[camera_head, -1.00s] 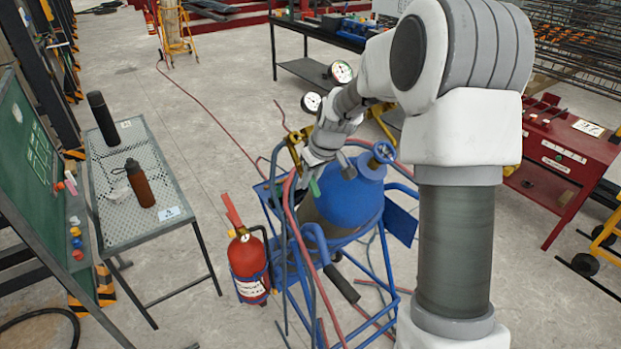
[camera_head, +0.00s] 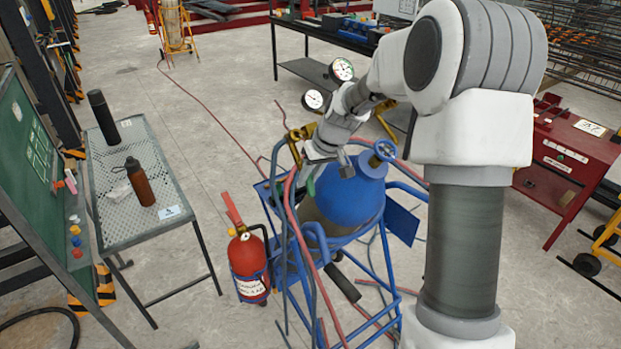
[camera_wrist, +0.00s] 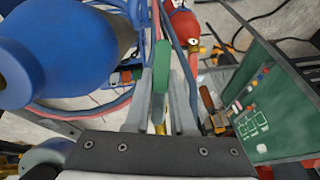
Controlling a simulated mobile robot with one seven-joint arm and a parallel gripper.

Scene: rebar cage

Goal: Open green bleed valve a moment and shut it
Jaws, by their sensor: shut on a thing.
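The green bleed valve's handle (camera_wrist: 161,68) shows in the wrist view as a narrow green bar between my fingers. My gripper (camera_wrist: 160,95) is shut on it, with a grey finger on either side. In the head view my gripper (camera_head: 312,168) is over the left side of the blue gas cylinder (camera_head: 350,200), near the hoses. Only a small piece of the green handle (camera_head: 311,187) shows below it there. The valve's body is mostly hidden, so I cannot tell whether it is open or shut.
Two round gauges (camera_head: 342,70) stand just behind my gripper. Red and blue hoses (camera_head: 291,215) hang close by on the blue cart (camera_head: 398,222). A red extinguisher (camera_head: 248,265) is on the cart's left. A mesh table (camera_head: 120,215) stands farther left.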

